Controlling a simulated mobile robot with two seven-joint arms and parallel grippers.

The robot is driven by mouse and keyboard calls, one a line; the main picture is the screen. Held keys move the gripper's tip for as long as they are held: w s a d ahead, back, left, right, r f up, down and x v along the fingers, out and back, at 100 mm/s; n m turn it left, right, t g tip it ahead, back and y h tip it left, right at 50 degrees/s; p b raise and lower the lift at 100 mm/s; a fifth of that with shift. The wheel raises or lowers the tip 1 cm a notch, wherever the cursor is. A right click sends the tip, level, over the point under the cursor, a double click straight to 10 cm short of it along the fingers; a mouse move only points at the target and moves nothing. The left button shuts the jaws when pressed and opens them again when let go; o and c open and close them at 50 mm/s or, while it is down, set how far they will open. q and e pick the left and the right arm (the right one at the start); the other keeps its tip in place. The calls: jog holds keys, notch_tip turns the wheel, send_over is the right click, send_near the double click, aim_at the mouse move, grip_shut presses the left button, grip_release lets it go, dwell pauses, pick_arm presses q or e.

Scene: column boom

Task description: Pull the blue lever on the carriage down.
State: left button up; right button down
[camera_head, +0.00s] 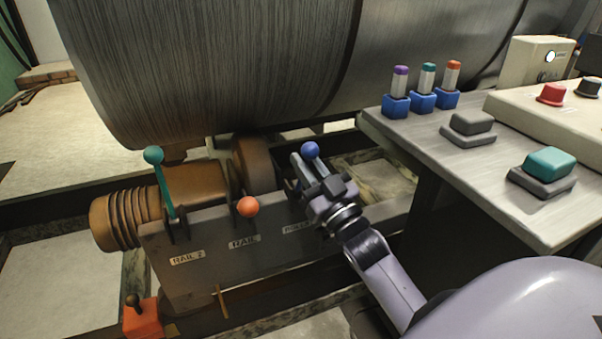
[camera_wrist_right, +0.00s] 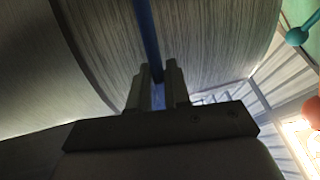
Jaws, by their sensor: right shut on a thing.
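The blue lever (camera_head: 310,149) stands upright on the carriage (camera_head: 210,270), its round knob showing above my right gripper (camera_head: 312,172). My right gripper is shut on the lever's shaft, below the knob. In the right wrist view the blue shaft (camera_wrist_right: 146,40) runs down between the two fingers of the gripper (camera_wrist_right: 158,88). The lower end of the lever is hidden behind the gripper. My left gripper is not in view.
A teal lever (camera_head: 160,180) stands at the carriage's left, and an orange-knobbed lever (camera_head: 248,206) is in the middle. A large metal cylinder (camera_head: 220,70) hangs close above. A grey table (camera_head: 480,180) with buttons and colored-capped holders stands to the right.

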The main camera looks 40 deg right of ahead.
pick_arm(q)
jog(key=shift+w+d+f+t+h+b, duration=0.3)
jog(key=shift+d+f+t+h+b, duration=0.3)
jog(key=shift+b, duration=1.7)
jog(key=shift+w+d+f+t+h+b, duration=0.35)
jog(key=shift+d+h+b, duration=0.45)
jog(key=shift+b, duration=1.5)
pick_arm(e)
jog(key=shift+s+a+f+n+t+y, duration=0.2)
jog(key=shift+s+f+n+t+y, duration=0.3)
jog(key=shift+s+t, duration=0.3)
jog(key=shift+s+a+f+n+t+y, duration=0.15)
jog(key=shift+s+f+n+t+y, duration=0.15)
jog(key=shift+s+f+n+t, duration=0.45)
jog(key=shift+s+a+f+n+t+y, duration=0.2)
jog(key=shift+s+f+t+y, duration=0.25)
jog(key=shift+t, duration=0.6)
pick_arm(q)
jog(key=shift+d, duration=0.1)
pick_arm(e)
jog(key=c, duration=1.3)
grip_release()
jog(key=shift+c, duration=0.2)
jog(key=shift+s, duration=0.1)
